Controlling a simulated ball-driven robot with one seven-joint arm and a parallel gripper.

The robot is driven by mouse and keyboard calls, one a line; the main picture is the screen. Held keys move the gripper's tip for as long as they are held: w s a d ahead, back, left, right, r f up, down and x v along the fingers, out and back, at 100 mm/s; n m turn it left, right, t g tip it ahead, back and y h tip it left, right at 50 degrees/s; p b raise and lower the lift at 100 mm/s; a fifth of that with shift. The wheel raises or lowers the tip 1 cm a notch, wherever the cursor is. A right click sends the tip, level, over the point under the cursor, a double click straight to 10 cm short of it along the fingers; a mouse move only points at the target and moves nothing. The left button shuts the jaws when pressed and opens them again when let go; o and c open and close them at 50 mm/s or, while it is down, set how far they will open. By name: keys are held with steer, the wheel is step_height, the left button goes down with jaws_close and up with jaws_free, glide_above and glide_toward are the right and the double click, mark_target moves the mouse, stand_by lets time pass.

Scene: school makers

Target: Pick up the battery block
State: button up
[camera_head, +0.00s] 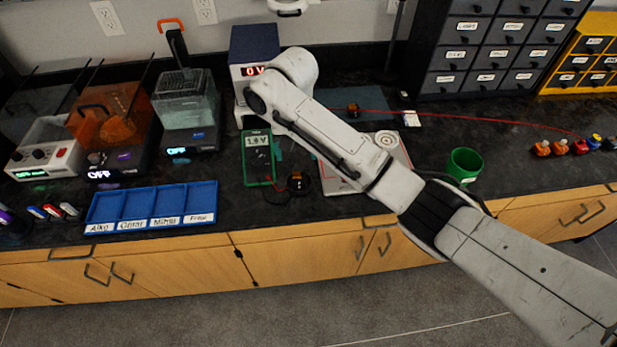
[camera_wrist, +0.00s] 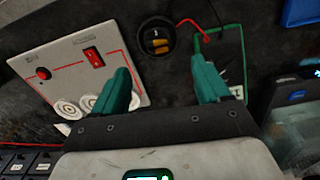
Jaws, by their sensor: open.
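A small dark rounded block with orange-yellow cells, which looks like the battery block (camera_wrist: 157,40), lies on the black counter in the wrist view. In the head view the block (camera_head: 299,183) is near the counter's front, between the green multimeter (camera_head: 258,155) and the white panel (camera_head: 345,183). My gripper (camera_wrist: 166,75) is open, its two teal fingers apart with nothing between them. In the wrist view the block is beyond the fingertips, roughly centred between them. In the head view my arm hides most of the gripper; bits of teal finger show behind the block.
The multimeter (camera_wrist: 222,60) and the panel with its red switch (camera_wrist: 80,75) flank the block closely. A red wire runs near the multimeter. A blue sorting tray (camera_head: 150,206) is at left, a green cup (camera_head: 465,164) at right. Bare counter lies in front of the block.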

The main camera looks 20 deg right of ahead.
mark_target(299, 176)
steer(key=f, duration=0.8)
steer(key=shift+s+d+f+p, duration=0.1)
steer(key=shift+s+f+p, duration=0.1)
steer(key=shift+f+p, duration=0.15)
steer(key=c, duration=1.2)
steer(key=shift+r, duration=0.5)
steer(key=shift+c, duration=0.2)
step_height(299, 176, up, 3)
steer(key=shift+s+f, duration=0.1)
steer(key=shift+f, duration=0.1)
steer(key=s+a+r+p, duration=0.4)
steer(key=s+r+p, duration=0.3)
steer(key=s, duration=0.6)
step_height(299, 176, up, 3)
steer(key=shift+a+f+p, duration=0.15)
steer(key=shift+f+p, duration=0.05)
steer(key=shift+p, duration=0.15)
